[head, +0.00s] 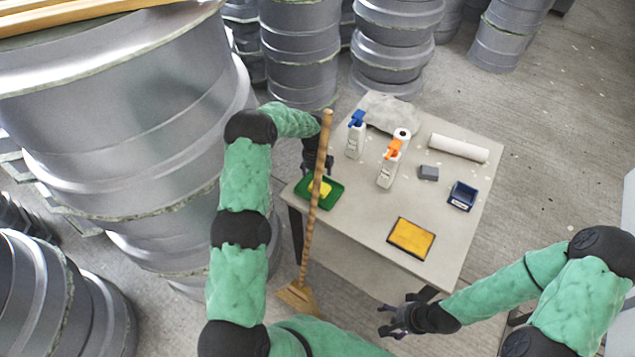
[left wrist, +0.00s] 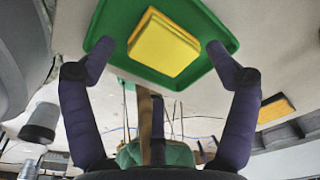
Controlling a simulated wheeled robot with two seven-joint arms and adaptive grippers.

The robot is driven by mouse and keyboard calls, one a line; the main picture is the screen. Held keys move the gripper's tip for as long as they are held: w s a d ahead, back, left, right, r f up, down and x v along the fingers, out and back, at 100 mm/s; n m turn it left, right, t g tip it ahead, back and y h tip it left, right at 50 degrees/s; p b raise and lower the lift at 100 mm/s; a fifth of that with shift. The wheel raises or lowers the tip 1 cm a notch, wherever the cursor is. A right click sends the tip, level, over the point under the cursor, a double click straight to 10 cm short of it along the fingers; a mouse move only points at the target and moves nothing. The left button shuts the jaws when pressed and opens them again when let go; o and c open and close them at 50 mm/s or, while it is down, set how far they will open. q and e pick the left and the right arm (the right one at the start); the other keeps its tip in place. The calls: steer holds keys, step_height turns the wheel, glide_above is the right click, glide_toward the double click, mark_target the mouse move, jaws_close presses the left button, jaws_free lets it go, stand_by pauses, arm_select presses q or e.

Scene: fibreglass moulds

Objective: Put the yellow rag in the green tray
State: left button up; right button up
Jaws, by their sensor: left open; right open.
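The yellow rag (head: 321,187), a folded square, lies in the green tray (head: 335,200) at the table's left corner. In the left wrist view the rag (left wrist: 163,45) rests inside the rim of the tray (left wrist: 150,75). In the head view my left gripper (head: 319,168) is by the tray, partly hidden behind a broom handle. My right gripper (head: 388,318) is open and empty, off the table's front edge.
A broom (head: 312,215) stands upright in front of the tray. On the table (head: 355,215) are a black-edged orange pad (head: 410,239), a blue bin (head: 462,196), a grey block (head: 428,173), spray bottles (head: 388,168), a white roll (head: 459,148) and a grey cloth (head: 390,112).

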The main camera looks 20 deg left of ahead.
arm_select(q)
step_height(320, 180, up, 9)
steer(key=p, duration=0.1)
steer(key=shift+w+a, duration=0.25)
steer(key=shift+a, duration=0.15)
steer(key=shift+w, duration=0.1)
